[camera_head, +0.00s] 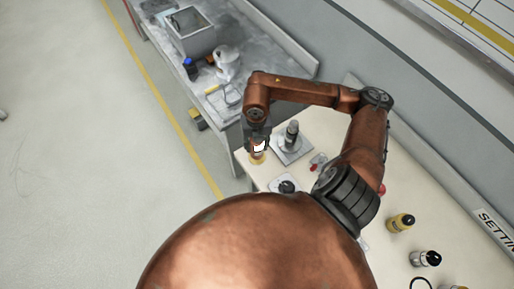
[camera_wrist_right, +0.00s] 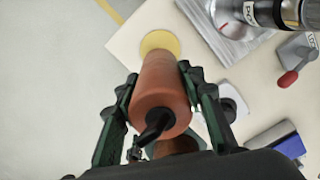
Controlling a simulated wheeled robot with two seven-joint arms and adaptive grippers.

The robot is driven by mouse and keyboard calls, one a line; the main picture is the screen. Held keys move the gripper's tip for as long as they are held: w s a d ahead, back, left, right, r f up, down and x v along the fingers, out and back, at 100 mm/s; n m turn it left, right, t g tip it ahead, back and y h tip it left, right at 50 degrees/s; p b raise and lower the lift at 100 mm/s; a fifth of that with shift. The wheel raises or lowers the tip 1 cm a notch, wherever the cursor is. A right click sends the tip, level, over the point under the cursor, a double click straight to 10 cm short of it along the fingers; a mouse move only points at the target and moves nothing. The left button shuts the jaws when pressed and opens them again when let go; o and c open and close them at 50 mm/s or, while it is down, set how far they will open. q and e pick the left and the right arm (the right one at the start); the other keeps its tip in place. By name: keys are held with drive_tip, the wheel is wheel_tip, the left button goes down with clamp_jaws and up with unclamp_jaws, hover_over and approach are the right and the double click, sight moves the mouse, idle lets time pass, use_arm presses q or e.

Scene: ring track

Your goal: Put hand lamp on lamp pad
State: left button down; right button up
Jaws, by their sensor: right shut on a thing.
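The hand lamp (camera_wrist_right: 160,85) is an orange-brown cylinder with a black tail end. In the right wrist view it lies between the two dark fingers of my right gripper (camera_wrist_right: 165,110), which is shut on it. The lamp pad (camera_wrist_right: 160,42) is a yellow disc on the pale table, just beyond the lamp's far end and partly covered by it. In the head view my right gripper (camera_head: 258,141) is over the table's left corner, with the yellow pad (camera_head: 257,159) just below it. I cannot tell whether lamp and pad touch. My left gripper is out of view.
A grey plate (camera_head: 294,150) with an upright dark and silver device stands close right of the pad. A red-handled part (camera_wrist_right: 290,78) lies farther right. A grey bench (camera_head: 235,50) stands behind; open floor is left.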

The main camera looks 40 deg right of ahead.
drive_tip(key=shift+w+d+f, duration=0.2)
drive_tip(key=shift+d+f, duration=0.05)
drive_tip(key=shift+f, duration=0.2)
drive_tip(key=shift+d+f, duration=0.1)
drive_tip(key=shift+f, duration=1.5)
drive_tip(key=shift+f, duration=0.2)
drive_tip(key=o, duration=1.3)
drive_tip(key=shift+r, duration=0.1)
wheel_tip(320, 180, up, 12)
drive_tip(key=shift+r, duration=0.1)
